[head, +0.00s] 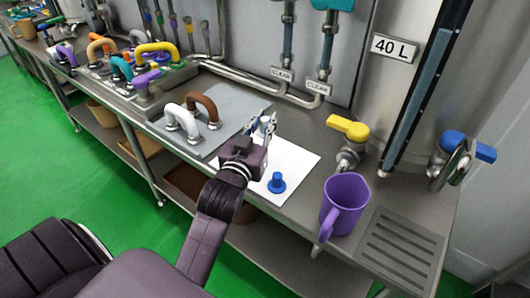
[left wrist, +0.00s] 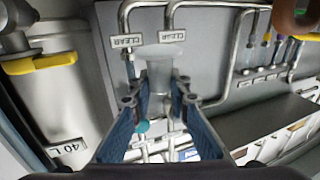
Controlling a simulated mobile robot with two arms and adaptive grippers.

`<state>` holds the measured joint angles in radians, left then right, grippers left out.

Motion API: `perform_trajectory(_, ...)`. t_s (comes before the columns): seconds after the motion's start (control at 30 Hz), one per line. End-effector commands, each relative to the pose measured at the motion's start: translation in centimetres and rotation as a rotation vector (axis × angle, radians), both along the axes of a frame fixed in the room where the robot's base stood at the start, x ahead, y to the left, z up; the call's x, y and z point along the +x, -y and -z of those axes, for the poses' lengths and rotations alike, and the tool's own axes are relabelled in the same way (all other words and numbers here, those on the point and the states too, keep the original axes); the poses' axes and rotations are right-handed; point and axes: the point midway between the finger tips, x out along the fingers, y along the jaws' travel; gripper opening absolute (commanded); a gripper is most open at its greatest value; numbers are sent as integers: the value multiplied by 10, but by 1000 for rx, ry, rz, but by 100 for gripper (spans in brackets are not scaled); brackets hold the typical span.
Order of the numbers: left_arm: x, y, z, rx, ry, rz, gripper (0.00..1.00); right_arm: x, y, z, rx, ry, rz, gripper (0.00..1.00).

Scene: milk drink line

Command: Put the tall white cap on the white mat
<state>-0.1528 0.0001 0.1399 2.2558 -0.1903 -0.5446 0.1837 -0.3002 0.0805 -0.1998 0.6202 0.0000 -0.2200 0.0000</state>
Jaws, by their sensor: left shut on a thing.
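My left gripper (head: 264,126) is above the white mat (head: 302,161) on the steel counter, near the mat's back left part. In the left wrist view, its blue-padded fingers (left wrist: 158,98) are closed around a pale, whitish cylinder (left wrist: 158,66), which looks like the tall white cap. In the head view the fingers mostly hide this cap, and I cannot tell whether it touches the mat. A blue knobbed cap (head: 277,184) stands on the mat, in front of the gripper. My right gripper is not in view.
A purple mug (head: 343,205) stands right of the mat, by a drain grate (head: 400,250). A yellow-handled tap (head: 348,128) is behind it. White (head: 183,121) and brown (head: 203,108) handles stand on a grey mat (head: 236,92) at left. The white mat's right side is bare.

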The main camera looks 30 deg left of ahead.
Motion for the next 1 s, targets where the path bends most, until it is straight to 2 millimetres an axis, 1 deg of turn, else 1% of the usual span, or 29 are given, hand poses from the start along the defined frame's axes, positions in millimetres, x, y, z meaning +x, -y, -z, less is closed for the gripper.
perform_trajectory(0.03,-1,0,18,-2,-6,0,0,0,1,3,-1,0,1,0)
perform_trajectory(0.1,0,0,32,-4,-3,0,0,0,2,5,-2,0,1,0)
perform_trajectory(0.2,-1,0,48,-1,-2,0,0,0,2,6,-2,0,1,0)
perform_trajectory(0.37,0,0,59,-1,1,0,0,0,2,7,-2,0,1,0)
perform_trajectory(0.6,0,0,94,-1,-1,0,0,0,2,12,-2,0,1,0)
perform_trajectory(0.7,0,1,99,-1,2,1,0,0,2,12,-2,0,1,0)
perform_trajectory(1.0,0,0,100,-1,2,1,0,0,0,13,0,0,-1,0)
